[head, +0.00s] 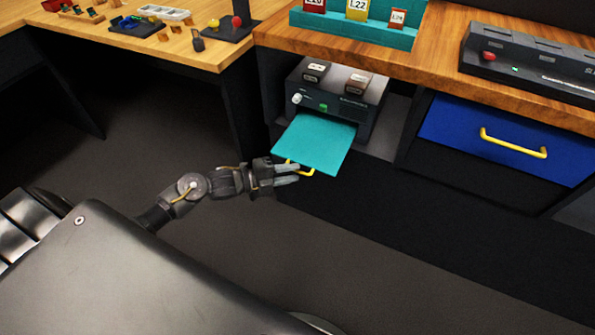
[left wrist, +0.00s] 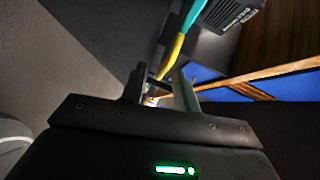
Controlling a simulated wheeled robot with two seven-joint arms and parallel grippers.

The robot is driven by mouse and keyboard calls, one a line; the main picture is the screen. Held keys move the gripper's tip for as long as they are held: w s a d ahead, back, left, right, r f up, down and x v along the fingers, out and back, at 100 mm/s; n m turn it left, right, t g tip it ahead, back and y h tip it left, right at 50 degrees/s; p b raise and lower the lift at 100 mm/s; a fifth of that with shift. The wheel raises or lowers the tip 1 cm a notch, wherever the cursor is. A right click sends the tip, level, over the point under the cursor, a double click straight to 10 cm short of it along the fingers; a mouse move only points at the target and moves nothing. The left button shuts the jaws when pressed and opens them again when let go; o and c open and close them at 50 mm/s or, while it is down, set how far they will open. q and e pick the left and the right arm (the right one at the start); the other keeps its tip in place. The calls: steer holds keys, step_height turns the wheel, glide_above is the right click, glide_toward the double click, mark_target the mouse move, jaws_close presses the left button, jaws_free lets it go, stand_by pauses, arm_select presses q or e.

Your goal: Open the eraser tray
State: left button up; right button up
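The eraser tray (head: 315,143) is a flat teal tray that sticks out of the front of a dark device under the wooden counter. Its yellow handle (head: 309,172) is at the tray's front edge. My left gripper (head: 296,174) is at this handle, with its two fingers apart. In the left wrist view, the yellow handle (left wrist: 171,58) runs down towards the gap between the fingertips (left wrist: 160,80), and a teal strip of the tray (left wrist: 193,15) shows above it. Contact between fingers and handle cannot be made out. My right gripper is not in view.
The dark device (head: 349,104) sits in a bay under the counter (head: 430,70). To the right is a blue drawer (head: 470,133) with a yellow handle. A wooden table (head: 130,45) with small items stands at the upper left. The floor (head: 110,130) is clear.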

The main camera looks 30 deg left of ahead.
arm_select(q)
steer(key=v, duration=0.8)
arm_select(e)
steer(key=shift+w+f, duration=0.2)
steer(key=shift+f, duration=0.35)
arm_select(q)
steer(key=shift+d+f, duration=0.1)
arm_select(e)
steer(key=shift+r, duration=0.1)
